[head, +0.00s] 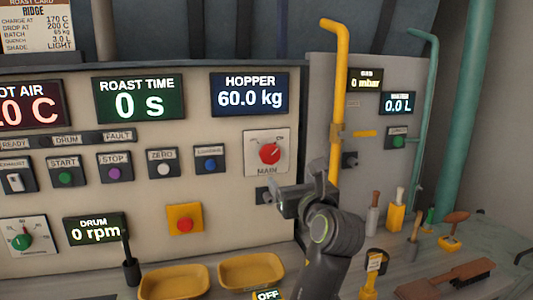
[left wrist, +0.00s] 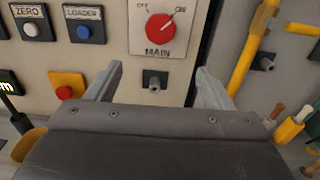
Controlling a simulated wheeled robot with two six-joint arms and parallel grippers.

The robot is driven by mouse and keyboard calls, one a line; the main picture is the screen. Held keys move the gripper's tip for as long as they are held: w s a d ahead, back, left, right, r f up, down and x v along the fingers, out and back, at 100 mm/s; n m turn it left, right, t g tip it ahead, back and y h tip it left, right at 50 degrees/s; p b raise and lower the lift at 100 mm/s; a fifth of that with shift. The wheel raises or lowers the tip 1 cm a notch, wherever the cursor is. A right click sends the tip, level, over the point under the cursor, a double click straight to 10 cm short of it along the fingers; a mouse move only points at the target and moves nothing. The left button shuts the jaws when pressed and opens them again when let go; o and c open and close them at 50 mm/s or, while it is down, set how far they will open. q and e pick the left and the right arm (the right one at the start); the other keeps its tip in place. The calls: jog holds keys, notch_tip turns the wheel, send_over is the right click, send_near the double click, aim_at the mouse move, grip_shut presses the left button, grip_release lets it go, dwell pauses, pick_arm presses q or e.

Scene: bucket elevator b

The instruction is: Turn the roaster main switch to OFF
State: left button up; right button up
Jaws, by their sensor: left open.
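The roaster main switch is a red round knob (head: 270,153) on a white plate marked MAIN, at the right end of the cream panel. In the left wrist view the knob (left wrist: 161,27) has its pale pointer mark towards the upper right, at ON; the OFF label is at the upper left. My left gripper (head: 278,194) is open and empty, just below the switch plate in the head view. In the left wrist view its fingers (left wrist: 160,68) are spread, with the knob beyond and above their tips. My right gripper is not in view.
A small dark fitting (left wrist: 154,81) sticks out below the switch. A yellow pipe (head: 337,100) stands right of the panel. A red button on a yellow plate (head: 185,218) is to the left. Yellow trays (head: 252,270) and several tools stand on the counter.

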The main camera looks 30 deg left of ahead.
pick_arm(q)
jog(key=p, duration=0.3)
send_near(271, 155)
jog(key=x, duration=0.9)
jog(key=shift+a, duration=0.1)
jog(key=shift+w, duration=0.15)
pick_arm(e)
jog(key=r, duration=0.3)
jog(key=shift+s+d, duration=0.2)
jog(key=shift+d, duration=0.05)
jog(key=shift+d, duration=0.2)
pick_arm(q)
jog(key=c, duration=1)
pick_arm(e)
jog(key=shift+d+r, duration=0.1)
